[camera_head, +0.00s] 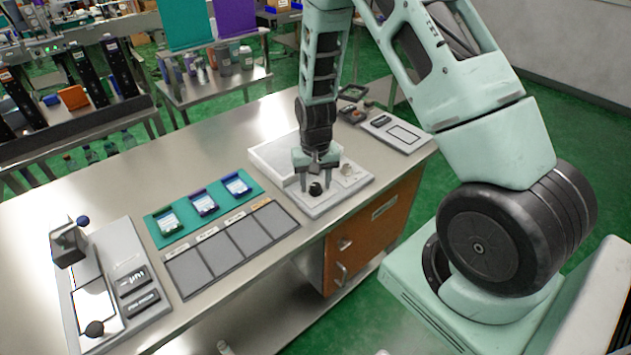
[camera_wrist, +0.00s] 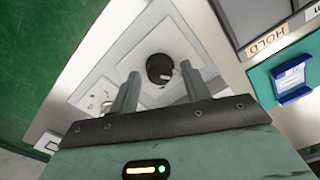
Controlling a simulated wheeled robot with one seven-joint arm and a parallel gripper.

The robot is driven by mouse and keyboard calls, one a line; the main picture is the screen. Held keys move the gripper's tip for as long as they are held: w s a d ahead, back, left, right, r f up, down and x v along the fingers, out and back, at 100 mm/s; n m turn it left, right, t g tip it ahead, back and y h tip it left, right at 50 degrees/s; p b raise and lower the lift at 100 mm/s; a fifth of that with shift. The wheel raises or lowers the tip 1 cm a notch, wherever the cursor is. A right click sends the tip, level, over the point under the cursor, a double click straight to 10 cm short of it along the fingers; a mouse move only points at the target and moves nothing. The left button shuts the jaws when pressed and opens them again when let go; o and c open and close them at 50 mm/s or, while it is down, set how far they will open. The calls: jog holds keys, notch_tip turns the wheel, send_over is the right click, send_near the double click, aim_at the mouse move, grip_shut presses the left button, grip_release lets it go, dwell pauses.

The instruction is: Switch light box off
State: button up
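The light box (camera_head: 350,184) is a pale unit with a raised white panel (camera_head: 268,160), near the right end of the steel table. A round black knob (camera_head: 315,189) with a light pointer mark sits on its front part; the knob also shows in the wrist view (camera_wrist: 159,68). My gripper (camera_head: 316,181) points down over the knob. In the wrist view my gripper (camera_wrist: 161,82) is open, with one finger on each side of the knob and nothing held. I cannot tell whether the fingers touch it. A smaller metallic control (camera_head: 347,170) is beside the knob.
A press-like device (camera_head: 68,245) stands at far left. A flat panel (camera_head: 420,138) lies to the right.

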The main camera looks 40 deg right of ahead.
aim_at(315, 186)
jog(key=shift+r, duration=0.1)
notch_tip(315, 186, up, 17)
jog(key=b, duration=0.2)
dwell(0.6)
jog(key=shift+a+r, duration=0.1)
jog(key=s+a+r+n, duration=0.1)
jog(key=s+a+n, duration=0.25)
jog(key=a, duration=0.35)
jog(key=s+a+r+n, duration=0.15)
jog(key=s+a, duration=0.25)
jog(key=a, duration=0.4)
jog(key=s+a+n, duration=0.4)
jog(key=s, duration=0.4)
jog(key=s+a+n, duration=0.4)
jog(key=s+a, duration=0.1)
jog(key=s, duration=0.3)
jog(key=shift+s+a+r+y, duration=0.2)
jog(key=shift+s+r+y, duration=0.05)
jog(key=shift+s+y, duration=0.1)
